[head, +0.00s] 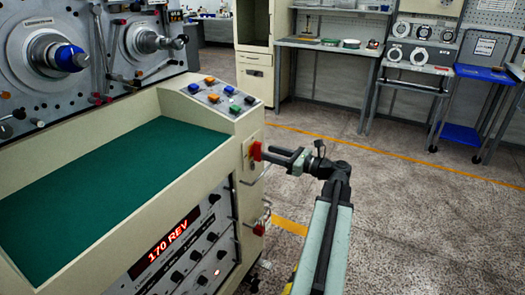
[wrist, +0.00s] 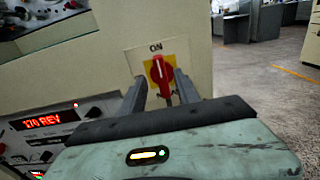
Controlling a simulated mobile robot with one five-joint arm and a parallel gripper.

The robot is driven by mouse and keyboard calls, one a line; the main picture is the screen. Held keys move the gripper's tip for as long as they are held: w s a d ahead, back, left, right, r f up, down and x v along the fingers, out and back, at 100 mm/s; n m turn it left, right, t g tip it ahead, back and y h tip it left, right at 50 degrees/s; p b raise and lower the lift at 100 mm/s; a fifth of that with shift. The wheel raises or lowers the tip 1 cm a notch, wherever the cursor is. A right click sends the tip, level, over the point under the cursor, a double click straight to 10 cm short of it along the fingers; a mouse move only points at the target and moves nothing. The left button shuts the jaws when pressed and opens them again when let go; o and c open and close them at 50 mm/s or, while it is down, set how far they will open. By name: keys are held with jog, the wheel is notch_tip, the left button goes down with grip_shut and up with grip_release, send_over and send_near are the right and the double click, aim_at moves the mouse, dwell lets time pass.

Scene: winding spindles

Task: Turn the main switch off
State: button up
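The main switch is a red rotary knob on a yellow plate (head: 256,151), on the end face of the cream machine cabinet. In the wrist view the red knob (wrist: 162,74) stands upright, its white mark pointing up at the word ON. My gripper (head: 270,153) reaches the switch from the right in the head view. In the wrist view the fingers of my gripper (wrist: 160,82) are apart, one on each side of the knob. A gap shows at the left finger; whether the right finger touches the knob I cannot tell.
A lit display (head: 174,236) reads 170 REV on the cabinet front. Metal handles and another red part (head: 262,222) stick out below the switch. A push-button panel (head: 216,95) lies above it. Open floor (head: 430,215) lies to the right.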

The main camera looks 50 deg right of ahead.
aim_at(261, 151)
jog(key=x, duration=0.4)
grip_shut()
jog(key=shift+n, duration=0.4)
jog(key=n, duration=0.4)
jog(key=shift+a+f, duration=0.1)
jog(key=shift+a, duration=0.1)
jog(key=n, duration=0.4)
jog(key=shift+s+a+f+n, duration=0.1)
jog(key=shift+a+f+n, duration=0.1)
jog(key=shift+n, duration=0.1)
jog(key=n+b, duration=0.1)
jog(key=n, duration=0.3)
jog(key=shift+a+f, duration=0.1)
jog(key=shift+f, duration=0.05)
jog(key=n, duration=0.4)
jog(key=shift+f, duration=0.2)
jog(key=shift+n, duration=0.4)
